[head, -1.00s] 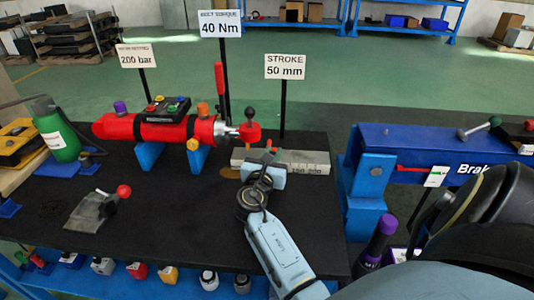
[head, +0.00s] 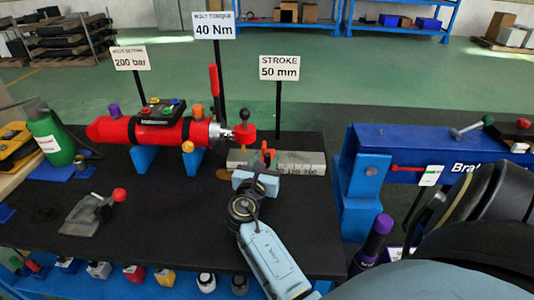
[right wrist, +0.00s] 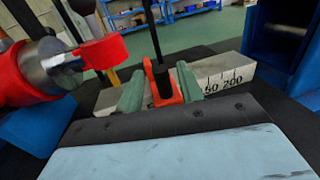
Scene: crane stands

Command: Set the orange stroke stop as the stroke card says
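The orange stroke stop (right wrist: 175,96) sits on the grey graduated bar, with a dark stem at its middle. In the head view the stop (head: 266,152) shows just past my right gripper (head: 258,172). In the right wrist view the two green fingers of my right gripper (right wrist: 160,90) stand on either side of the stop, close to it; whether they press on it is unclear. The bar (right wrist: 235,77) shows 200 and part of 150 right of the stop. The stop's own mark is hidden. The stroke card (head: 279,68) reads 50 mm. My left gripper is not in view.
The red cylinder (head: 110,130) with its rod and red end piece (head: 244,132) stands left of the stop. A card reading 40 Nm (head: 213,25) and a 200 bar card (head: 131,58) stand behind. A blue beam (head: 400,140) is at right. The front of the black tabletop is mostly clear.

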